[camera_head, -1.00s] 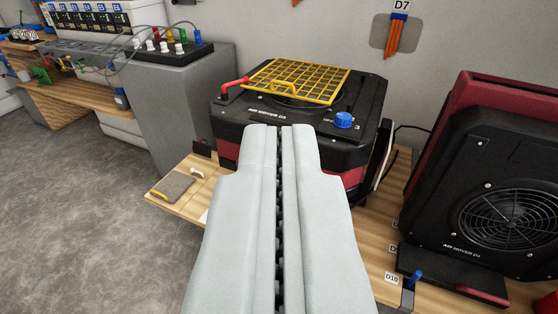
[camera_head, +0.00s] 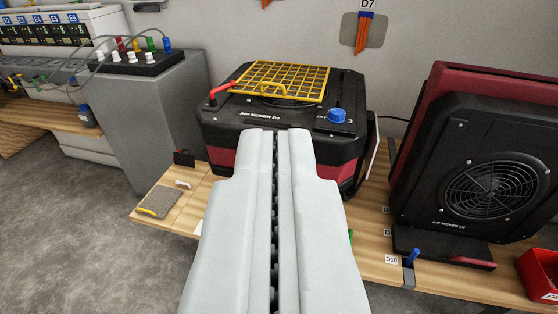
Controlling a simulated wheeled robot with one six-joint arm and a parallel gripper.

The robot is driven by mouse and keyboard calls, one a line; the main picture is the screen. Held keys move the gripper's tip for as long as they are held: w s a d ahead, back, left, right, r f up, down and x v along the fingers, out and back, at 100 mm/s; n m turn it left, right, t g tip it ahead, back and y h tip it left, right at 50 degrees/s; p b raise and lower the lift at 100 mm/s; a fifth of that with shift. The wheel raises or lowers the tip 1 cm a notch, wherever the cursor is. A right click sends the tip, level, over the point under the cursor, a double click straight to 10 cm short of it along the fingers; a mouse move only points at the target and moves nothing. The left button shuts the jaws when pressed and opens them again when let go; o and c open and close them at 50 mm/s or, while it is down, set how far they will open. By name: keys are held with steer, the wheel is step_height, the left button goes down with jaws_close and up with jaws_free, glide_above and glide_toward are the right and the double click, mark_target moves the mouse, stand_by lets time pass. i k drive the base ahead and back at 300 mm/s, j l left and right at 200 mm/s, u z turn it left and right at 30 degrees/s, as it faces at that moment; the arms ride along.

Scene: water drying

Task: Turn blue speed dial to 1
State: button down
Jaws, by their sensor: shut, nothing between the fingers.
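The blue speed dial (camera_head: 337,115) sits on the top right of a black and red air mover (camera_head: 222,128). A "3" shows beside the dial on its right; which mark it points to is too small to tell. My gripper (camera_head: 274,132) is shut and empty. Its tips are in front of the air mover, to the left of and below the dial in the picture, and hide part of the machine's front. A yellow grille (camera_head: 285,78) and a red lever (camera_head: 222,88) are also on top of the machine.
A second air mover (camera_head: 475,150) stands close on the right of the wooden bench (camera_head: 372,255). A grey cabinet (camera_head: 150,120) with coloured plugs is on the left. A sanding-pad-like grey block (camera_head: 159,202) lies at the bench's left end. Floor at left is clear.

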mark_target(336, 115)
steer(key=i+l, duration=0.3)
steer(key=l, duration=0.15)
steer(key=i+l+u, duration=0.1)
steer(key=i+l, duration=0.25)
steer(key=l, duration=0.1)
